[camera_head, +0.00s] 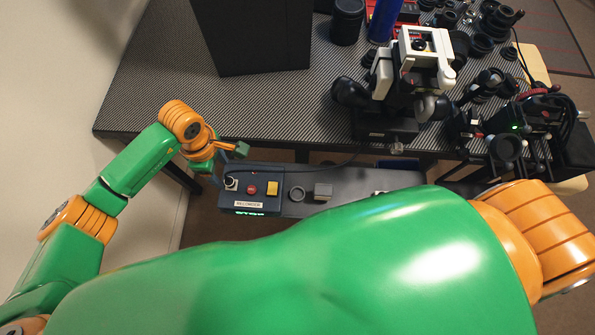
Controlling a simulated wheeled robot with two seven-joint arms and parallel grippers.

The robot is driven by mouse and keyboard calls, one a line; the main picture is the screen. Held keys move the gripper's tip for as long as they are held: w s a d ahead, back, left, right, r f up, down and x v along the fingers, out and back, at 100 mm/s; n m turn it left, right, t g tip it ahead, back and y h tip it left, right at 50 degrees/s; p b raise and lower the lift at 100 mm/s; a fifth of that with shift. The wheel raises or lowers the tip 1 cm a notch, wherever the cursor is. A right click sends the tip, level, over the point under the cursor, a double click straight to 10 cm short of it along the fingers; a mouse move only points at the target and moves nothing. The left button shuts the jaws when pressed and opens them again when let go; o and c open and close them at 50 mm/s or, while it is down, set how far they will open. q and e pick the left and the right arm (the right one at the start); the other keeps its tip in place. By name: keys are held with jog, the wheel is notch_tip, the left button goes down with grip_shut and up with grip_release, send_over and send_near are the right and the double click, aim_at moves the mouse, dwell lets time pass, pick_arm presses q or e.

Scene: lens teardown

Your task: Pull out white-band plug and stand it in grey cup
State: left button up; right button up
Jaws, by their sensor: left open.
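A dark grey control box (262,208) with a green-lit display stands below the bench edge. At its left end is a small round fitting with a pale band (231,184), which looks like the white-band plug; it seems seated in the box. A round dark grey ring (297,193), perhaps the grey cup's rim, is right of the box. My left gripper (228,165) is open at the box's upper left, its fingers close to the plug. I cannot tell whether they touch it. My right gripper is out of view.
The box carries a red button (252,190) and a yellow button (272,188). Above, the patterned bench (160,95) holds a microscope-like device (420,60), a black bin (255,35) and several lens parts.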

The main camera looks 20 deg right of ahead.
aim_at(228, 180)
pick_arm(q)
notch_tip(228, 180, down, 8)
jog(key=b, duration=0.6)
jog(key=shift+r, duration=0.15)
jog(key=shift+f+b, duration=0.25)
jog(key=shift+b, duration=0.25)
jog(key=shift+r, duration=0.1)
dwell(0.4)
grip_shut()
dwell(1.1)
jog(key=shift+r, duration=0.1)
